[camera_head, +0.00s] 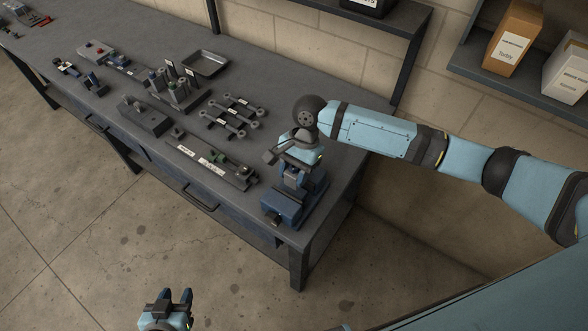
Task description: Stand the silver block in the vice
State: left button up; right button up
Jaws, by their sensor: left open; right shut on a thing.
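The blue vice (281,208) stands on the front right corner of the workbench. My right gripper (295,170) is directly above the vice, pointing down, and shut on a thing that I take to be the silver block. The block is hidden by the hand and the vice parts, so I cannot tell whether it touches the jaws or how upright it is. My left gripper (178,296) is open and empty, low at the bottom of the view, in front of the bench and away from it.
The workbench (325,163) holds a row of wrenches (230,115), a metal tray (205,63), a grey block with upright parts (175,92) and a long fixture (213,163) left of the vice. A shelf with boxes (512,40) is at the upper right. Floor in front is clear.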

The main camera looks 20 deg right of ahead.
jog(key=shift+r+p, duration=0.1)
jog(key=shift+p, duration=0.3)
jog(key=shift+p, duration=0.35)
jog(key=shift+f, duration=0.25)
dwell(0.4)
jog(key=shift+f, duration=2.1)
jog(key=shift+r, duration=0.1)
jog(key=shift+r+p, duration=1.05)
jog(key=shift+p, duration=0.65)
jog(key=shift+r, duration=0.95)
